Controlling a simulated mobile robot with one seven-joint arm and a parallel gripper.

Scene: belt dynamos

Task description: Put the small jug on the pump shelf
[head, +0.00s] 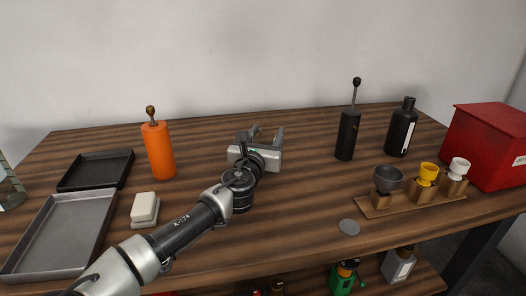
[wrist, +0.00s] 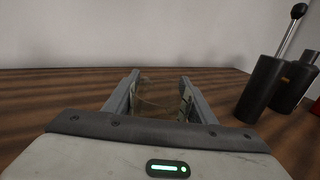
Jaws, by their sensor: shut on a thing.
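My gripper (head: 258,138) is over the middle of the wooden table, pointing to the back. In the wrist view, the two fingers of my gripper (wrist: 160,95) stand on either side of a clear, glass-like thing (wrist: 158,92) and are shut on it. It may be the small jug, but its outline is faint and the head view hides it behind my gripper. No other jug is plain to see. A lower shelf (head: 400,285) under the table's front edge holds a green item (head: 344,277) and a grey item (head: 398,264). I cannot tell whether it is the pump shelf.
An orange cylinder (head: 158,150) stands left of my gripper. A black cylinder with a lever (head: 348,134) and a black bottle (head: 402,128) stand right. A wooden rack (head: 410,203) with cups, a red box (head: 488,145) and trays (head: 58,235) take the sides.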

